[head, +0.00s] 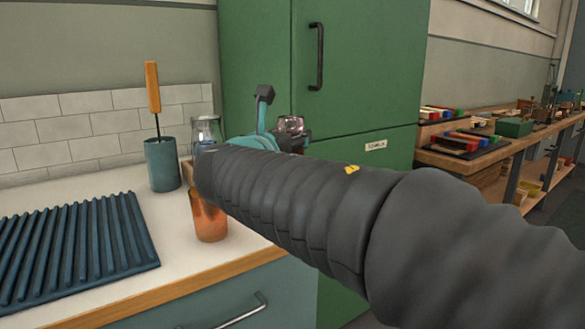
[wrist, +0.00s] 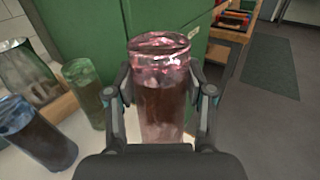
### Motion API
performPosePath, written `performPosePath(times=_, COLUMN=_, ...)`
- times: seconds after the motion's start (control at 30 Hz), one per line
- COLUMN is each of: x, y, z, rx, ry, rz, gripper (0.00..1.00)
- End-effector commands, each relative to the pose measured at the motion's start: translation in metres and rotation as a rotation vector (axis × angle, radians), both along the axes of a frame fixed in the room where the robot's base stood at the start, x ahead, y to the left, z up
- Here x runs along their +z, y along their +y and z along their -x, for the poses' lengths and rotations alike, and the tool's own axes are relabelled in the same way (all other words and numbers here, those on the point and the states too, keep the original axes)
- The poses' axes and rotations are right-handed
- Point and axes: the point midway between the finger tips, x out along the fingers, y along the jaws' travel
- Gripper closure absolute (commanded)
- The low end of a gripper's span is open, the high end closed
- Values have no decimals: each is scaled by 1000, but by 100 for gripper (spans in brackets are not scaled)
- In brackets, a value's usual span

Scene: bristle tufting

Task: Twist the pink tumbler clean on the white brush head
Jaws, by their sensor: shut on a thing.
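The pink tumbler (wrist: 161,88) is see-through and stands between my gripper's (wrist: 162,92) two fingers in the wrist view. My gripper is shut on it, one finger on each side. Its rim points toward the top of the picture and its lower part looks darker. In the head view the tumbler (head: 290,124) shows just beyond my gripper (head: 284,138), in front of the green cabinet, and my arm hides part of the gripper. I cannot make out a white brush head in either view.
An orange tumbler (head: 208,218), a clear glass (head: 206,129) and a teal pot (head: 162,166) with a wooden-handled tool stand on the counter. A ridged blue mat (head: 75,245) lies left. The wrist view shows blue (wrist: 35,135) and green (wrist: 83,92) glasses. A green cabinet (head: 360,75) stands behind.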

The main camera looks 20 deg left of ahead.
Motion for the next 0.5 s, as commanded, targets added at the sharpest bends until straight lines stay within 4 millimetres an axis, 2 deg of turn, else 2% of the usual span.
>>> performPosePath(times=0.2, x=-22, y=27, z=-27, rx=-1, ry=0, rz=2, gripper=96)
performPosePath(times=0.5, x=-37, y=36, z=-35, rx=-1, ry=-1, rz=2, gripper=96)
